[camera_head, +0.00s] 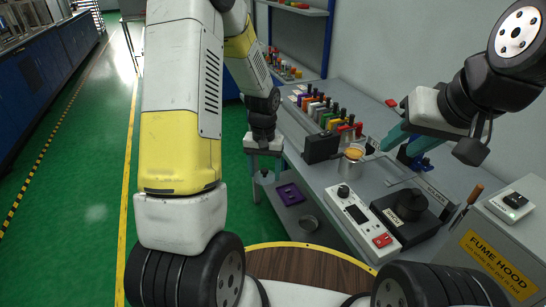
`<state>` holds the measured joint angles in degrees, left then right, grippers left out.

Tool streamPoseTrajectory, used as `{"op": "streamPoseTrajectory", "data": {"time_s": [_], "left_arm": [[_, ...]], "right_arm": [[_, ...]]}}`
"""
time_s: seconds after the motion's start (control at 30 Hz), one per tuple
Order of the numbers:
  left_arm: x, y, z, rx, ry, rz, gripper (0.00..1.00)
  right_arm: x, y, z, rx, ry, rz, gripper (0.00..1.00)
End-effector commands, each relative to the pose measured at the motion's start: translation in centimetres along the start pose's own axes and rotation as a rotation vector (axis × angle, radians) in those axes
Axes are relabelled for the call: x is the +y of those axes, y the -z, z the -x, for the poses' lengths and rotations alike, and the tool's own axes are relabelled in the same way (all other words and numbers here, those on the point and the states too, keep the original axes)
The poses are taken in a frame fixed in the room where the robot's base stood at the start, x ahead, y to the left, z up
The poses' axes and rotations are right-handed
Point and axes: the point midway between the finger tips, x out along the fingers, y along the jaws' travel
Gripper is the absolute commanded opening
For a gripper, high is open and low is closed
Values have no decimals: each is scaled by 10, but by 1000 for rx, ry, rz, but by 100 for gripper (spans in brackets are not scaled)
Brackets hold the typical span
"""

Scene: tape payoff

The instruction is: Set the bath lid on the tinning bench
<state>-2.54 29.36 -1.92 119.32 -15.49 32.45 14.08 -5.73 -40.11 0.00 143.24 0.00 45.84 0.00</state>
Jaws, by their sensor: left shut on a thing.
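The tinning bench (318,176) is a grey table on the right. An open metal pot (351,167) with orange contents stands on it, apparently the bath. My left gripper (267,177) points down beside the bench's left edge. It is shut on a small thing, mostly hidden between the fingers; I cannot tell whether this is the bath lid.
A black box (321,147) and a row of coloured bottles stand behind the pot. A white control unit (362,216) and black round device (411,205) sit in front. The fume hood (497,262) is right.

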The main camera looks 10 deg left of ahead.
Motion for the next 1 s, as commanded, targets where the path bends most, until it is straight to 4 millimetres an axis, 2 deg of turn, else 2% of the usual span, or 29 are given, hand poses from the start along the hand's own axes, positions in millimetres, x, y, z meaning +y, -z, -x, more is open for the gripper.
{"op": "streamPoseTrajectory", "data": {"time_s": [0.37,0.57,0.67,0.83,1.0], "left_arm": [[21,24,28,6,10,55,25],[41,41,53,9,14,104,25],[55,50,70,10,16,133,25],[91,66,114,14,13,203,25],[123,71,154,9,7,266,25]], "right_arm": [[0,0,0,0,0,0,36],[0,0,0,0,0,0,36],[0,0,0,0,0,0,36],[0,0,0,0,0,0,36],[0,0,0,0,0,0,36]]}}
